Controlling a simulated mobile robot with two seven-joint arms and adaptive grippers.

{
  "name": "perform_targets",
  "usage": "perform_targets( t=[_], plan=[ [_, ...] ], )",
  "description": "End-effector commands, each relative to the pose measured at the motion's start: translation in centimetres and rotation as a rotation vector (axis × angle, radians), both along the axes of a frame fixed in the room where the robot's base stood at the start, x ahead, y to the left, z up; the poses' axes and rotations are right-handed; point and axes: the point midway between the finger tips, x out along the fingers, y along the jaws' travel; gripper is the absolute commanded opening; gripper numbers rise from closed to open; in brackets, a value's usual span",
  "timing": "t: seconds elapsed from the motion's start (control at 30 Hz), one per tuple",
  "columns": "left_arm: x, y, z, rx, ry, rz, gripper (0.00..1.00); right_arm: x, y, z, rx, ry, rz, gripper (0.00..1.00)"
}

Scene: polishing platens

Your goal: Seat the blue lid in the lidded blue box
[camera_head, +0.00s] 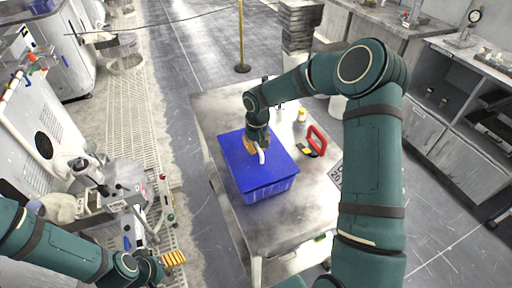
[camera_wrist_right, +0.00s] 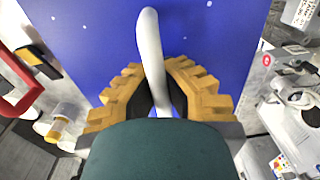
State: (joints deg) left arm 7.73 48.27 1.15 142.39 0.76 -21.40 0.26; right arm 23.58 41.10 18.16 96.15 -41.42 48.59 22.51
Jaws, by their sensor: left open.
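The blue lid (camera_head: 238,160) is a flat blue panel with a white curved handle (camera_wrist_right: 150,45). It lies over the blue box (camera_head: 268,192), whose ribbed front wall shows below the lid's near edge; whether the lid rests fully down on the rim I cannot tell. My right gripper (camera_head: 258,148) is over the lid with its tan fingers on both sides of the handle; in the right wrist view its dark pads press against the handle. The lid fills the upper middle there. My left gripper (camera_head: 174,259) is open and empty, low at the left, away from the table.
The box stands on a metal table (camera_head: 222,106). A red-handled tool (camera_head: 317,138) and a bottle with a yellow cap (camera_head: 300,116) are right of the box. A machine (camera_head: 40,140) stands at the left. The table's front is clear.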

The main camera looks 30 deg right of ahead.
Motion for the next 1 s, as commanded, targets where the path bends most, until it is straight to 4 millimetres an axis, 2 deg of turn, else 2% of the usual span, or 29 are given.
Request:
perform_targets(
  t=[0.47, 1.0],
  plan=[
    [0.0, 0.0, -0.3, 0.000, 0.000, 0.000, 0.82, 0.0, 0.0, 0.0, 0.000, -0.001, 0.000, 0.00],
    [0.0, 0.0, -1.1, 0.000, 0.000, 0.000, 0.82, 0.0, 0.1, -1.1, 0.000, 0.000, 0.001, 0.00]
  ],
)
